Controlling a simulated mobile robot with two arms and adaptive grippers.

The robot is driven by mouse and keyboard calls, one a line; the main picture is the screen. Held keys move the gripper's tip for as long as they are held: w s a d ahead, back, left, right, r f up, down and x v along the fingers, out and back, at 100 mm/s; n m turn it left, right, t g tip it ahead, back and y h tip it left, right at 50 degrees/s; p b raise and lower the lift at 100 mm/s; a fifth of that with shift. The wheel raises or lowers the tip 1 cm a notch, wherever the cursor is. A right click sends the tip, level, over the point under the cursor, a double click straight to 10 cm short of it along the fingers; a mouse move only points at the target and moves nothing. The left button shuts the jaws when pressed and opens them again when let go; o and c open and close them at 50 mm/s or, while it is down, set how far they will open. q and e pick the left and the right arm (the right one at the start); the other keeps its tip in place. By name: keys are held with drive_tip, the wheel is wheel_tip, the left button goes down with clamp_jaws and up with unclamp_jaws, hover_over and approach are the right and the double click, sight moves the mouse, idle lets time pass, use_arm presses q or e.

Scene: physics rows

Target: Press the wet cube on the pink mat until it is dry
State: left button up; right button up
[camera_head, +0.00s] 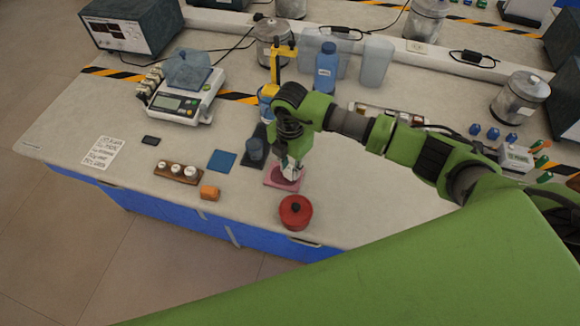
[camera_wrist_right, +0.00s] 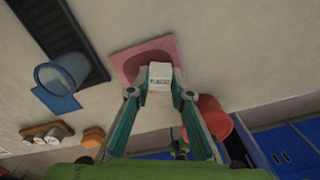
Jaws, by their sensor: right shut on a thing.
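The pink mat (camera_head: 271,182) lies flat on the bench near its front edge; it also shows in the right wrist view (camera_wrist_right: 128,65). A darker pink patch shows on it around and behind the cube. My right gripper (camera_head: 290,172) points down over the mat. In the right wrist view its two fingers (camera_wrist_right: 159,88) are closed on a small white cube (camera_wrist_right: 160,74) with dark print on its face. I cannot tell whether the cube touches the mat. My left gripper is not in view.
A red lidded pot (camera_head: 295,213) stands close in front of the mat. An orange block (camera_head: 209,192) and a wooden weight holder (camera_head: 178,173) lie further left.

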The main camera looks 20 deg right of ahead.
sight(290, 170)
drive_tip(key=shift+r+p, duration=1.9)
drive_tip(key=shift+r, duration=0.7)
